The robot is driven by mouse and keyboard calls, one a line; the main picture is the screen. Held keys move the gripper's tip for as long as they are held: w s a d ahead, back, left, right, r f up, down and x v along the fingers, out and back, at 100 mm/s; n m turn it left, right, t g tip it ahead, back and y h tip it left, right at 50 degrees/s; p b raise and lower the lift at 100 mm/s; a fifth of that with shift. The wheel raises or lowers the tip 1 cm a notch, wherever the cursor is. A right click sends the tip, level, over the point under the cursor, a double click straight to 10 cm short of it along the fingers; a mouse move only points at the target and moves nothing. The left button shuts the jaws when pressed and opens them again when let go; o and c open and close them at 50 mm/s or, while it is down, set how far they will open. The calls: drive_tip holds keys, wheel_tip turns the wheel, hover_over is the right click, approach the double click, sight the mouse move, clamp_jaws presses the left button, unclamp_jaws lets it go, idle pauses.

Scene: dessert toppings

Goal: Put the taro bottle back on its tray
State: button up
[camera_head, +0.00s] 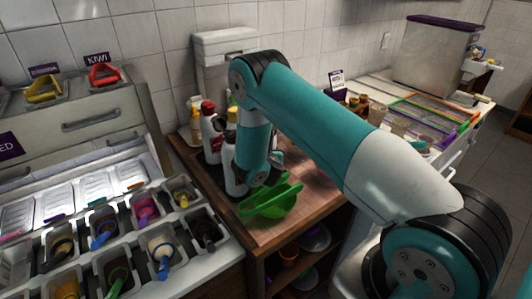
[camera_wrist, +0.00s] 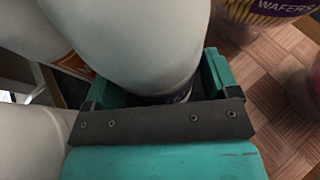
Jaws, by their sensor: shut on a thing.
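My gripper (camera_wrist: 150,92) is shut on a large white bottle (camera_wrist: 140,42) in the wrist view. A dark purple band shows at the bottle's end between the jaws; I take it to be the taro bottle, though no name is readable. In the head view my gripper (camera_head: 258,182) is low over the wooden counter, beside white bottles (camera_head: 233,178), and my arm hides part of them. I cannot tell there which bottle is held. A tray (camera_head: 181,146) shows at the back left of the counter, mostly covered by bottles.
Another white bottle (camera_wrist: 28,148) is close on the left in the wrist view. A wafers container (camera_wrist: 270,12) stands at upper right. Topping bins (camera_head: 150,215) are at the left.

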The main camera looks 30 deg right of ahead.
drive_tip(key=o, duration=0.8)
drive_tip(key=shift+s, duration=0.1)
drive_tip(key=s+a+r+m+g+y+b, duration=0.1)
drive_tip(key=s+a+r+m+g+y, duration=0.2)
drive_tip(key=s+a+r+m, duration=0.4)
drive_tip(key=s+a+r+m+g+y+b, duration=0.2)
drive_tip(key=s+a+r+m, duration=0.6)
drive_tip(key=s, duration=0.9)
drive_tip(key=s+a+r+m+g+y+b, duration=0.1)
drive_tip(key=s+a+r+m+g+y, duration=0.5)
drive_tip(key=s+a+r, duration=0.3)
drive_tip(key=shift+s+a+m, duration=0.8)
drive_tip(key=shift+s+a, duration=0.45)
drive_tip(key=shift+s, duration=0.25)
